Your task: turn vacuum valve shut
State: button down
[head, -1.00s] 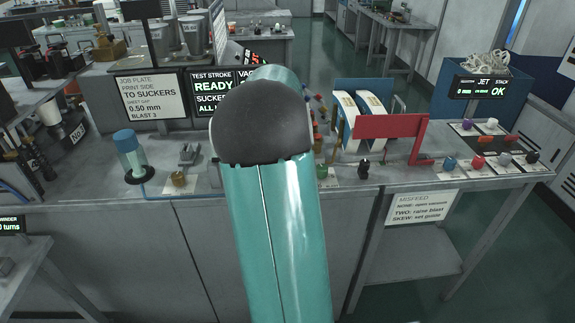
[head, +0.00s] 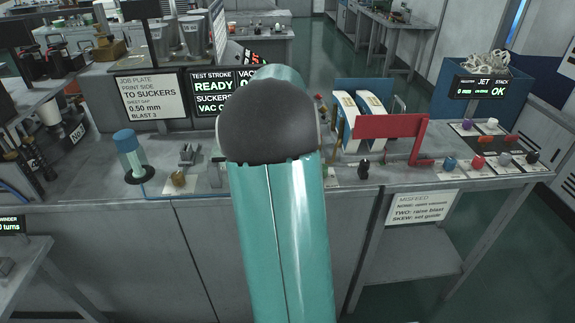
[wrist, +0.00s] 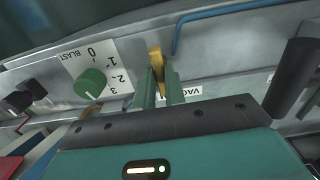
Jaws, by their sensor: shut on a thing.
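The vacuum valve's brass lever (wrist: 155,58) stands between the two green fingers of my gripper (wrist: 160,84) in the wrist view. The fingers are shut on it. A label reading VAC (wrist: 181,92) shows partly behind the right finger. In the head view my own arm hides the gripper and the lever. The status screen (head: 212,93) beside the arm reads TEST STROKE READY and, below, SUCKERS VAC with the last word partly covered.
A green BLAST knob (wrist: 90,83) with a numbered plate is left of my gripper in the wrist view. A dark cylinder (wrist: 294,75) stands close on the right. On the bench are a blue-capped bottle (head: 129,153) and a red panel (head: 390,127).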

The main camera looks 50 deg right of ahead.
jog(key=c, duration=1.5)
grip_release()
jog(key=shift+o, duration=0.2)
jog(key=shift+r, duration=0.15)
notch_tip(320, 180, up, 14)
jog(key=shift+a, duration=0.1)
jog(key=w+a+r+n+t, duration=0.1)
jog(key=a+n+t, duration=0.3)
jog(key=a, duration=2)
jog(key=s+a+f+n, duration=0.2)
jog(key=s+a, duration=0.2)
jog(key=a, duration=0.4)
jog(key=s+a+f+n+t, duration=0.1)
jog(key=s+a+f+n, duration=0.2)
jog(key=a, duration=0.6)
jog(key=shift+s+a+f+n+t, duration=0.2)
jog(key=shift+s+f+n+t, duration=0.1)
jog(key=shift+s, duration=0.5)
